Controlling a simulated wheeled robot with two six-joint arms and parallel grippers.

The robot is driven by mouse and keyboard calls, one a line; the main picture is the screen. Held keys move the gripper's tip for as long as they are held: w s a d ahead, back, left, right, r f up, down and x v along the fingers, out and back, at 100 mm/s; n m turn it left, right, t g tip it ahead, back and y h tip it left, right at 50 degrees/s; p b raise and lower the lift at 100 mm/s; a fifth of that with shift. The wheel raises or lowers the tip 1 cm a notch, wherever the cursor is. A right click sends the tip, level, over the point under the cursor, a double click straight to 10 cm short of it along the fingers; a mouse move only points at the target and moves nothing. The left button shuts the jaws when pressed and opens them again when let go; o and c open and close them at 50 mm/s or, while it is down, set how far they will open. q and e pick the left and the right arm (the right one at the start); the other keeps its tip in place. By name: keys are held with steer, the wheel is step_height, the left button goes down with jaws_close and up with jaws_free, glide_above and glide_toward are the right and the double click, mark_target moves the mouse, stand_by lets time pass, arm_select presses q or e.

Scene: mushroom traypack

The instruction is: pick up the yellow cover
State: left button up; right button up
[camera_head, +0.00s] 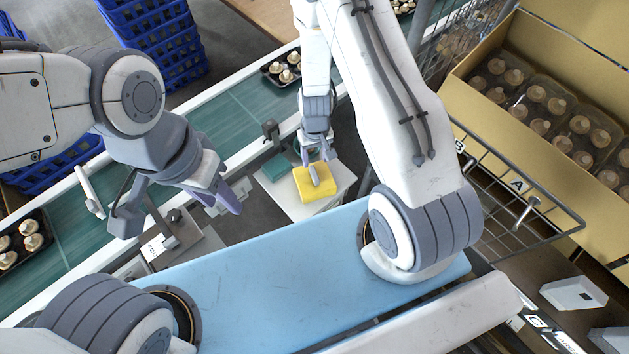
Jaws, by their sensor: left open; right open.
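The yellow cover (324,187) is a small bright yellow block-like piece on a white stand (291,202), in the middle of the view. My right gripper (312,175) is right over the cover, with its fingers pointing down at it. One finger hides part of the cover's top; I cannot tell whether it touches. The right gripper is open. My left gripper (178,213) is open and empty, off to the left above the conveyor's near edge, well apart from the cover.
A green piece (277,167) lies on the stand left of the cover. A green conveyor (222,122) runs diagonally behind, carrying black trays of mushrooms (282,70). A cardboard box (484,52) with mushroom packs stands at the right, near a wire rack (515,192). Blue crates (160,40) stack at the back.

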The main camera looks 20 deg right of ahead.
mark_target(314, 173)
steer(key=shift+s+a+f+b, duration=0.1)
steer(key=shift+a+f+b, duration=0.05)
steer(key=shift+f+b, duration=1.75)
steer(key=shift+s+a+f+b, duration=0.1)
steer(key=shift+f+b, duration=1.6)
steer(key=shift+f, duration=0.25)
steer(key=shift+r, duration=0.1)
jaws_close()
